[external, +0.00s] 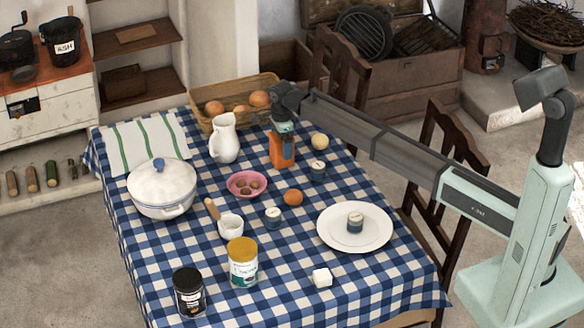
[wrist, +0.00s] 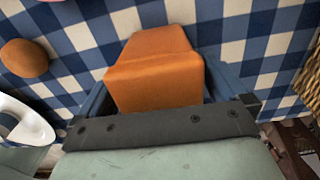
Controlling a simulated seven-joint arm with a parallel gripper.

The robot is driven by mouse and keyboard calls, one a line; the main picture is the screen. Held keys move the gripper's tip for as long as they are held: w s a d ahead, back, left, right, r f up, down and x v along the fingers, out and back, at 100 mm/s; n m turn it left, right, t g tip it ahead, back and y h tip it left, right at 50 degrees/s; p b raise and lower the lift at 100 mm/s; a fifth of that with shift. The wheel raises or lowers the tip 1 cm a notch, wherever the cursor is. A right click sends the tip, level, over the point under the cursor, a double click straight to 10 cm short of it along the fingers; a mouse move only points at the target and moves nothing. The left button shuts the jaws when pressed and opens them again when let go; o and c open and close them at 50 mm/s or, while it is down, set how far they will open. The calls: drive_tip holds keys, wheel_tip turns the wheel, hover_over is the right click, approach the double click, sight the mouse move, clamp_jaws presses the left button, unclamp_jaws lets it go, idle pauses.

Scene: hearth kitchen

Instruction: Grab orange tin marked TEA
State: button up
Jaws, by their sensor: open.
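The orange tin (external: 282,152) stands on the checked tablecloth near the bread basket. In the wrist view the tin (wrist: 155,75) fills the middle, its plain orange faces showing; no TEA lettering is visible in either view. My gripper (external: 283,133) is over the top of the tin, pointing down. In the wrist view my gripper (wrist: 157,88) has one blue-grey finger on each side of the tin. The jaws are open; I cannot tell whether either finger touches the tin.
A white jug (external: 223,140) stands close to the left, the basket (external: 235,90) behind. A small jar (external: 317,171) and a pale round item (external: 320,141) lie to the right. A pink bowl (external: 246,184) and an orange fruit (external: 293,198) are in front.

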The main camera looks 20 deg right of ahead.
drive_tip(key=shift+c, duration=0.2)
drive_tip(key=c, duration=1.2)
drive_tip(key=shift+o, duration=0.2)
drive_tip(key=shift+r, duration=0.15)
